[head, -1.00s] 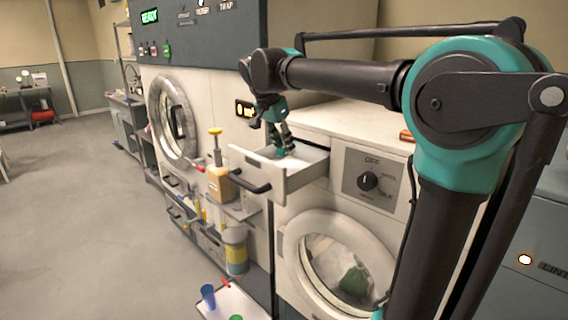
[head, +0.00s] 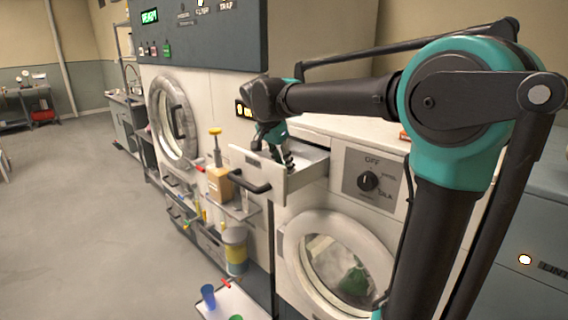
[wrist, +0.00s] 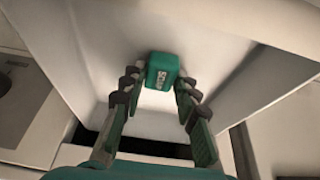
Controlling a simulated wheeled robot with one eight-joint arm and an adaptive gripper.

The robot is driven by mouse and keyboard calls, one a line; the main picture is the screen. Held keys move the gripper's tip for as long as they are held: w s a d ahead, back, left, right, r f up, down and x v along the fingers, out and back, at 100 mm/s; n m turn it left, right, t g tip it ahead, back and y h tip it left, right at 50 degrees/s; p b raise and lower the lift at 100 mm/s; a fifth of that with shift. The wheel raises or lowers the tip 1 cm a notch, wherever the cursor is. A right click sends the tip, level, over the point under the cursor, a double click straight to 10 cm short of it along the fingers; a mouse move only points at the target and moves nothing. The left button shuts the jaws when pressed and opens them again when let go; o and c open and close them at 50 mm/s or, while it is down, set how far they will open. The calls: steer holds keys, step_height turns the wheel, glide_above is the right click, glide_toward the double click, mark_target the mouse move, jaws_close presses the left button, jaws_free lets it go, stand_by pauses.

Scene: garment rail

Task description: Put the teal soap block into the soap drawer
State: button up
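The teal soap block (wrist: 162,71) lies inside the pulled-out soap drawer in the wrist view, on its pale floor. My gripper (wrist: 158,82) is around it with the fingers spread. A gap shows between the left fingertips and the block; the right fingertips are very close to it, and I cannot tell if they touch. In the head view my gripper (head: 287,158) reaches down into the open soap drawer (head: 301,183) from above. The block cannot be made out there, hidden by the fingers and the drawer front.
The drawer front has a dark handle (head: 249,180). The washer's round door (head: 338,262) is below, and its dial (head: 368,181) is to the right. A pump bottle (head: 218,180) stands on a shelf left of the drawer.

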steer(key=o, duration=0.4)
steer(key=shift+c, duration=0.2)
steer(key=v, duration=1.2)
steer(key=shift+r, duration=0.25)
steer(key=shift+w, duration=0.1)
steer(key=shift+c, duration=0.5)
